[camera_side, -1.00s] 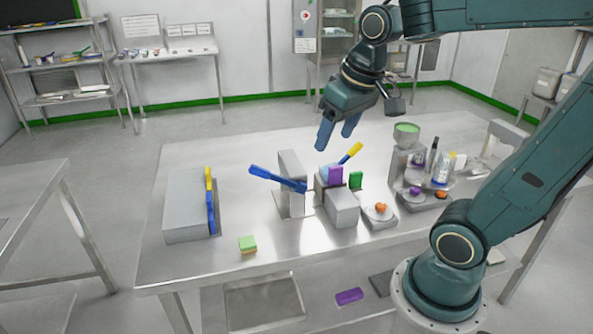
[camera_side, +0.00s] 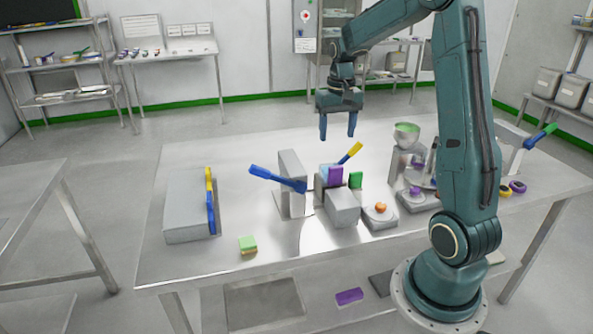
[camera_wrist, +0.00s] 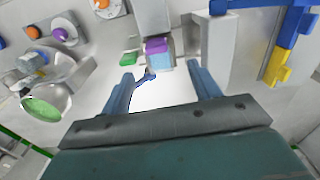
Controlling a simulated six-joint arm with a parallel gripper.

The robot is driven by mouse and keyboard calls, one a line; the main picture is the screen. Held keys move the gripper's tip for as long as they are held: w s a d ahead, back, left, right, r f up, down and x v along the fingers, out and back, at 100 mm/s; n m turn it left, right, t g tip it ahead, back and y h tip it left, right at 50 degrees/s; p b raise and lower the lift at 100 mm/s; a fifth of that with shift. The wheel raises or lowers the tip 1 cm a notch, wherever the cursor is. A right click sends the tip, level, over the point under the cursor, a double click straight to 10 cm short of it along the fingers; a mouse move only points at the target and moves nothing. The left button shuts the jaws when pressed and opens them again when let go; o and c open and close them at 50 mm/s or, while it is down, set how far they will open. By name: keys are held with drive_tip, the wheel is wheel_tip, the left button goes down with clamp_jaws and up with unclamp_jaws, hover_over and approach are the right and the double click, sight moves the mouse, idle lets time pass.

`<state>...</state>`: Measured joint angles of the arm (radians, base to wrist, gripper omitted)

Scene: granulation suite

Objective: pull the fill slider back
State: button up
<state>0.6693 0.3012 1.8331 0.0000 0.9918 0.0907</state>
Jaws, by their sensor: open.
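My gripper (camera_side: 338,130) points down in the side view, its two fingers apart with nothing between them. It is above and behind the grey machine block (camera_side: 342,208). A purple block (camera_side: 335,176) stands on that machine, with a light blue piece beside it, a green block (camera_side: 355,180) to the right and a yellow handle (camera_side: 351,152) behind. In the wrist view the purple block (camera_wrist: 155,45) and light blue piece (camera_wrist: 160,62) lie just beyond the fingertips, and the green block (camera_wrist: 129,58) to their left. I cannot tell which part is the fill slider.
A grey post with a blue lever (camera_side: 278,180) stands left of the machine. Further left is a grey box (camera_side: 188,220) with a blue and yellow lever. A hopper (camera_side: 406,135) and button boxes (camera_side: 381,215) stand right. A green-yellow block (camera_side: 248,245) lies in front.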

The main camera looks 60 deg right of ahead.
sight(336, 166)
drive_tip(key=shift+d+f, duration=0.5)
drive_tip(key=shift+d, duration=0.1)
drive_tip(key=shift+f, duration=6.85)
clamp_jaws()
drive_tip(key=shift+s+a, duration=3.55)
drive_tip(key=shift+a, duration=0.05)
unclamp_jaws()
